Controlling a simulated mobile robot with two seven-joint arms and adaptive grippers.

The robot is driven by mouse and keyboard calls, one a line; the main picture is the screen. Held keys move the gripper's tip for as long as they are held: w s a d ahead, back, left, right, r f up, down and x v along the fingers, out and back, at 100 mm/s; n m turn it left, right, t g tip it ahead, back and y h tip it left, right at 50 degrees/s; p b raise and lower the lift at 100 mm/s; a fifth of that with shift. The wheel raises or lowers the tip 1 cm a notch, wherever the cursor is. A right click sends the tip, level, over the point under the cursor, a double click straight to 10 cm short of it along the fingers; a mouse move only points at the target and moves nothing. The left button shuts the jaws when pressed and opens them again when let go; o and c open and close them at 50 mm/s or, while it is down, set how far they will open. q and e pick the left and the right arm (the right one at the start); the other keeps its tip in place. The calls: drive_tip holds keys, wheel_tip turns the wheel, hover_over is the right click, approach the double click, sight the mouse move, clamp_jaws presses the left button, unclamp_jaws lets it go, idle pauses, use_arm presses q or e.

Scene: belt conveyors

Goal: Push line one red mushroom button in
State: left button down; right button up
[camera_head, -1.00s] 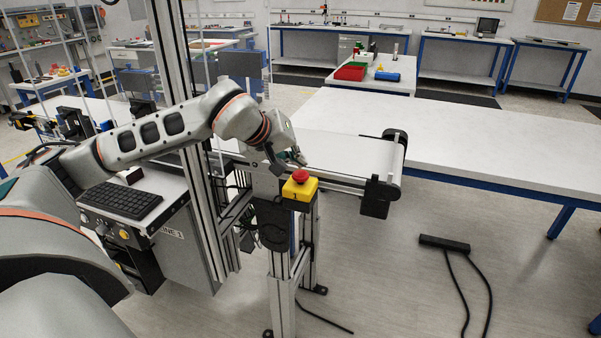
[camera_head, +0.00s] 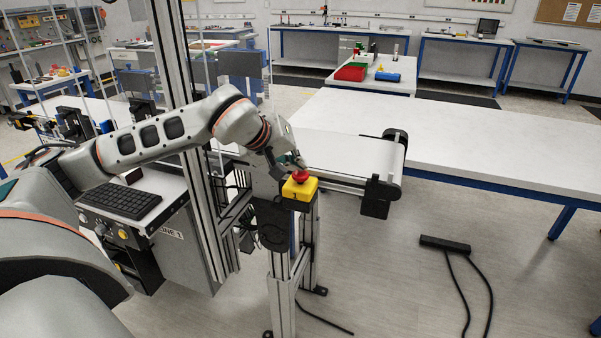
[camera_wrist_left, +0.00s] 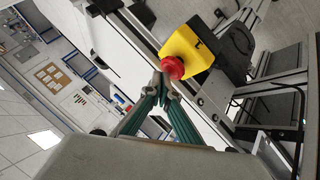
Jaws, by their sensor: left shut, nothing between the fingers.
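The red mushroom button (camera_head: 300,176) sits on top of a yellow box (camera_head: 299,190) marked 1, fixed to a metal post beside the conveyor. My left gripper (camera_head: 299,163) is shut and empty, with its fingertips right above and just behind the button in the head view. In the left wrist view, the red button (camera_wrist_left: 172,68) stands out from the yellow box (camera_wrist_left: 190,50), and the closed green fingers (camera_wrist_left: 160,86) end close to it. I cannot tell whether the fingertips touch the button. My right gripper is not in view.
A belt conveyor (camera_head: 350,152) runs behind the button post, with a long white table (camera_head: 480,140) to the right. A keyboard (camera_head: 125,200) lies on the LINE 1 cabinet at left. A metal upright (camera_head: 196,200) stands beside my arm. The floor right of the post is mostly clear.

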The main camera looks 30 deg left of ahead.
sight(298, 173)
use_arm(q)
drive_tip(key=shift+f, duration=0.4)
drive_tip(key=shift+r, duration=0.1)
idle(0.4)
drive_tip(key=shift+r+p, duration=0.6)
drive_tip(key=shift+r, duration=0.25)
wheel_tip(298, 173, up, 2)
drive_tip(key=shift+p, duration=0.8)
wheel_tip(298, 173, up, 3)
drive_tip(key=p, duration=0.2)
drive_tip(key=shift+p, duration=0.3)
